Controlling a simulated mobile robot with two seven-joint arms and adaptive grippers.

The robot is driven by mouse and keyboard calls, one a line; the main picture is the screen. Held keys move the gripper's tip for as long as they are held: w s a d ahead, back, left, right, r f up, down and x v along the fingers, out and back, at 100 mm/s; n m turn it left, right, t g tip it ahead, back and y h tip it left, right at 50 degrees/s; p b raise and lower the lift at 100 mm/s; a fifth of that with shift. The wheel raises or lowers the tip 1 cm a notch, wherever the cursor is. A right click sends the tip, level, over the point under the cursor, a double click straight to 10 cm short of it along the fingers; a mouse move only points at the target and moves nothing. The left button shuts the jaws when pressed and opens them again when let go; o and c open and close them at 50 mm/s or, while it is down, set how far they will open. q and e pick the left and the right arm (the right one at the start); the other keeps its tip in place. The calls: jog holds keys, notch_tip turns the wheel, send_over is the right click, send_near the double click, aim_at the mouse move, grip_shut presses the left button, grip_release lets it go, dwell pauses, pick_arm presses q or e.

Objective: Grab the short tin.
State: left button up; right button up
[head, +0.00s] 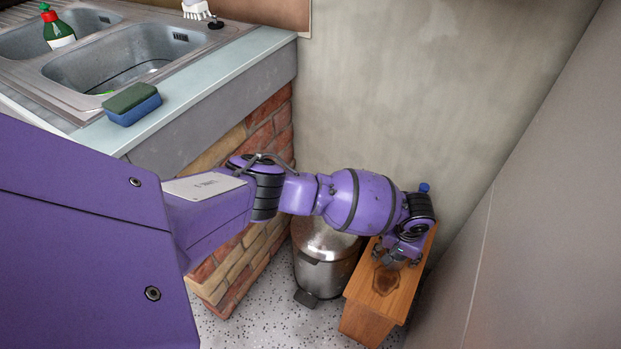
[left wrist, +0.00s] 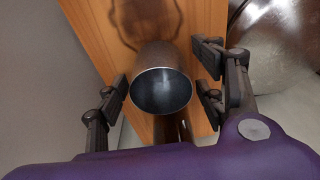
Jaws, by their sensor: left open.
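A short grey metal tin (left wrist: 162,88) with an open, dark, hollow top shows in the left wrist view, at a wooden stand (left wrist: 95,20). My left gripper (left wrist: 164,80) is open, with its fingers on either side of the tin. A gap shows on both sides, so the fingers appear not to touch it. In the head view, my left arm reaches right and down, and the left gripper (head: 396,256) is over the wooden stand (head: 380,305). The tin cannot be made out clearly there, behind the gripper. My right gripper is not in view.
A metal pedal bin (head: 322,262) stands just left of the stand. A brick plinth (head: 250,250) carries a counter with a sink (head: 125,60), a sponge (head: 132,104) and a green bottle (head: 57,30). A small blue object (head: 424,187) shows behind my wrist. Walls close in behind and right.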

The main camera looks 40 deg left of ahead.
pick_arm(q)
jog(key=shift+w, duration=0.1)
jog(key=c, duration=1.2)
jog(key=shift+r, duration=0.1)
